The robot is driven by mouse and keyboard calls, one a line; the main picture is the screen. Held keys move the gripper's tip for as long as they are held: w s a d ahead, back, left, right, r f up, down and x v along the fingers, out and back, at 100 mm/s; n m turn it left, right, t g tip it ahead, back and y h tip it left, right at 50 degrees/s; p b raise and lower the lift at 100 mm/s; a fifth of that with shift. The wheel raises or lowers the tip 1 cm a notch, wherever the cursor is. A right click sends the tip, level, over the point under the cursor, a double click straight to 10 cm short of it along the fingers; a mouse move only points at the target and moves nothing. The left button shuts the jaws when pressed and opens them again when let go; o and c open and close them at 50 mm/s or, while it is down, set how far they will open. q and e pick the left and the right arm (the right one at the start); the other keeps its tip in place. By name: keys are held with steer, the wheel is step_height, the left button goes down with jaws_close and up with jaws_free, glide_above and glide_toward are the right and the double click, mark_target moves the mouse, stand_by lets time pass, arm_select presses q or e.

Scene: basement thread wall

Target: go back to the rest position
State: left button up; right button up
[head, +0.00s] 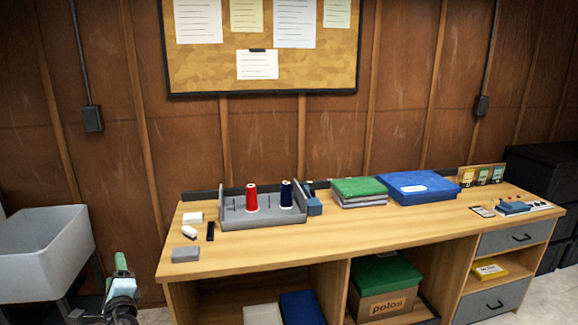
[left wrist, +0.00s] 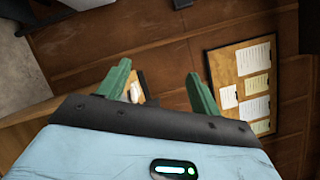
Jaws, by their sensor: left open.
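My left gripper (head: 121,263) shows at the lower left of the head view, between the grey sink and the wooden workbench. It is apart from both. In the left wrist view its two green fingers (left wrist: 160,82) are spread open with nothing between them. The wrist view is tilted and looks past the fingers at the brown wall. My right gripper is in neither view.
The wooden workbench (head: 240,262) holds a grey thread rack (head: 262,219) with a red spool (head: 251,197) and a blue spool (head: 286,194). A blue box (head: 415,188) lies right of it. The grey sink (head: 45,256) stands left. A corkboard (head: 200,75) hangs above.

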arm_select(q)
steer(key=w+d+f+n+h, duration=0.4)
steer(key=d+f+n+h, duration=0.45)
steer(key=n, duration=0.45)
steer(key=s+d+f+g+h, duration=0.2)
steer(key=s+d+f+h, duration=0.1)
steer(key=s+d+f, duration=0.6)
steer(key=s+d+f+g, duration=0.1)
steer(key=s+d+f, duration=0.2)
steer(key=s, duration=0.9)
steer(key=s+d+f+g+h, duration=0.1)
steer(key=s+d+f+g, duration=0.1)
steer(key=s, duration=1)
steer(key=s+d+f+n+g+h, duration=0.1)
steer(key=s+d+f, duration=0.3)
steer(key=s, duration=0.9)
steer(key=shift+d+f, duration=0.3)
steer(key=shift+d, duration=0.6)
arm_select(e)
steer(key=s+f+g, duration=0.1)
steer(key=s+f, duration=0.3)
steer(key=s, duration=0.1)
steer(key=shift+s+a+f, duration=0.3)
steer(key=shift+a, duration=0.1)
